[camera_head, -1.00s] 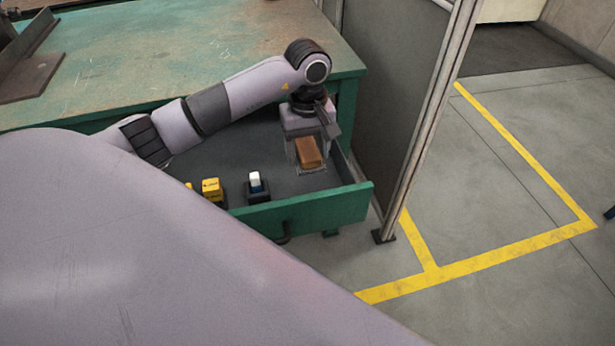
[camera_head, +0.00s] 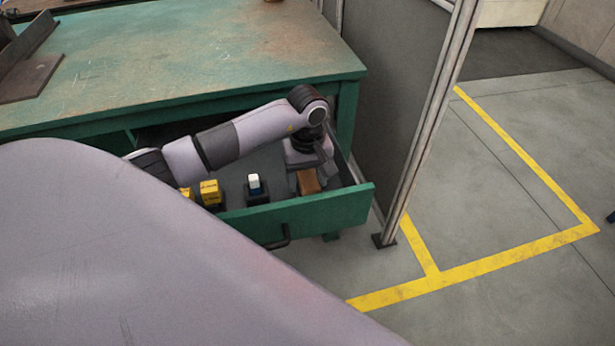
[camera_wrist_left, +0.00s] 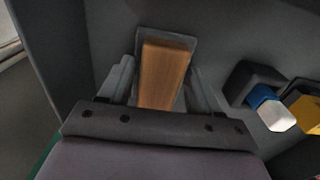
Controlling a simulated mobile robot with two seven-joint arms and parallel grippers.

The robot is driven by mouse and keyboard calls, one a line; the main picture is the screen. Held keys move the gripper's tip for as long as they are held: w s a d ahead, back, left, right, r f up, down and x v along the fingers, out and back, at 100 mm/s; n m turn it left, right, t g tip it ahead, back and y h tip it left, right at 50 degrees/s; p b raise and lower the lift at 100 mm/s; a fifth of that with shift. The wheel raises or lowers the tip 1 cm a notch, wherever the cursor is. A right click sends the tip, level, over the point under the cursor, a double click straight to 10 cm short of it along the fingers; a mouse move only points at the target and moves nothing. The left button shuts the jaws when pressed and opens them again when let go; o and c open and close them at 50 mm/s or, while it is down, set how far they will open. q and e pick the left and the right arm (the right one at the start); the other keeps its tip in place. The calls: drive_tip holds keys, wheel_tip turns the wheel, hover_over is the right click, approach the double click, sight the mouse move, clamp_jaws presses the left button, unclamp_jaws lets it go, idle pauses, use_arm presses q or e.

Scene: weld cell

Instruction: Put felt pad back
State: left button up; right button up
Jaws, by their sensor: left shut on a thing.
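The felt pad shows as a brown block (camera_head: 309,182) in the right part of the open green drawer (camera_head: 300,214). In the left wrist view the brown block (camera_wrist_left: 165,72) lies lengthwise between my fingers, over a grey rectangular outline on the drawer floor. My left gripper (camera_head: 307,175) is low inside the drawer and shut on the block; its fingers (camera_wrist_left: 163,85) flank it in the wrist view. I cannot tell whether the block touches the floor. My right gripper is not in view.
A blue and white item (camera_head: 255,184) in a dark holder and yellow items (camera_head: 210,192) sit left of the block. The drawer's walls are close around my gripper. The green bench top (camera_head: 200,60) is above, and a grey panel with a metal post (camera_head: 425,130) stands right.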

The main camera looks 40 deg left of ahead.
sight(308, 178)
use_arm(q)
drive_tip(key=o, duration=1)
drive_tip(key=shift+r+p, duration=0.3)
wheel_tip(308, 178, up, 12)
drive_tip(key=shift+f+p, duration=0.2)
drive_tip(key=shift+p, duration=0.55)
